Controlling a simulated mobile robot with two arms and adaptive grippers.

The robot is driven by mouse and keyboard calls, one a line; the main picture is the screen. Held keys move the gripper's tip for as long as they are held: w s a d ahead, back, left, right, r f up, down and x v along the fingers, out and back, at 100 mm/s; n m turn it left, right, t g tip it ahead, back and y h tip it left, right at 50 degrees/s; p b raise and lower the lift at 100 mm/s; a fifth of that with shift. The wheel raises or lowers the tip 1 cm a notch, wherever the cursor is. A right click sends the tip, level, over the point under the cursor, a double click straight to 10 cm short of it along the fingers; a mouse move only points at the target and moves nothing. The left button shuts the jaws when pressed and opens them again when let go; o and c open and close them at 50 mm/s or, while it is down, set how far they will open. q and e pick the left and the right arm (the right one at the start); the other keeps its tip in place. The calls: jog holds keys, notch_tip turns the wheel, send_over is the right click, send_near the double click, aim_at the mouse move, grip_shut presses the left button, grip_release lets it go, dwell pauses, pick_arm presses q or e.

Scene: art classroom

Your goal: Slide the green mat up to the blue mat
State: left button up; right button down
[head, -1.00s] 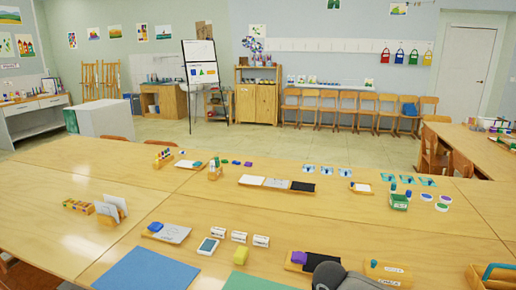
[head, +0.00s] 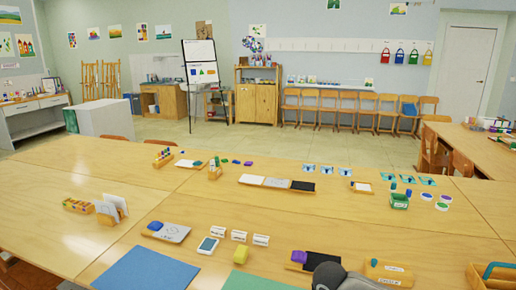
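The blue mat (head: 146,270) lies flat on the table at the bottom edge of the head view, left of centre. The green mat (head: 258,282) lies to its right, with a strip of bare table between the two. Only the far part of each mat shows; the near parts are cut off by the picture's edge. No gripper fingers are visible in this view.
A yellow-green block (head: 240,253) sits just beyond the green mat. A dark tray with a purple block (head: 299,257) and a wooden box (head: 388,273) stand to the right. Bare table lies left of the blue mat.

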jog(key=shift+f+b, duration=0.7)
jog(key=shift+f, duration=0.15)
dwell(0.7)
jog(key=shift+w+a+b, duration=0.25)
jog(key=shift+a+b, duration=0.15)
jog(key=shift+a, duration=0.35)
jog(key=shift+w+a+b, duration=0.3)
jog(key=shift+a+b, duration=0.05)
jog(key=shift+a, duration=0.45)
jog(key=shift+w+a+b, duration=0.25)
jog(key=shift+a+b, duration=0.15)
jog(key=shift+a, duration=0.35)
dwell(1.5)
jog(key=shift+s+d, duration=0.15)
jog(key=shift+d, duration=0.35)
jog(key=shift+r, duration=0.1)
jog(key=shift+r+p, duration=2.25)
jog(key=shift+r, duration=1.2)
